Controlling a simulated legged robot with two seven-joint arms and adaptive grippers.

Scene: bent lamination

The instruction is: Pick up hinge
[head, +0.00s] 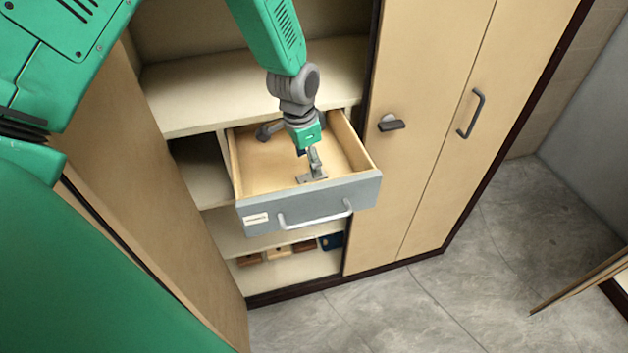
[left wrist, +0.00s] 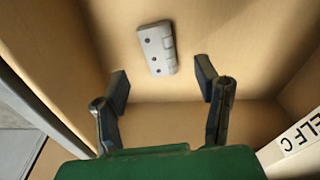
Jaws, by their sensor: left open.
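The hinge (left wrist: 158,49) is a small light-grey metal piece with dark holes and a knuckle along one side. In the left wrist view it lies on the wooden drawer floor, beyond my fingertips. In the head view the hinge (head: 312,177) shows as a grey piece near the front of the open drawer, partly covered by my gripper. My left gripper (left wrist: 162,82) is open and empty, its two dark fingers apart. In the head view my left gripper (head: 303,148) points down into the drawer, just above the hinge. My right gripper is not in view.
The drawer (head: 356,183) is pulled out, with a grey front and a curved handle (head: 314,214). Its walls stand close around the gripper. Closed cabinet doors (head: 430,120) are at the right. Small items (head: 279,252) lie on a lower shelf. Grey floor is clear in front.

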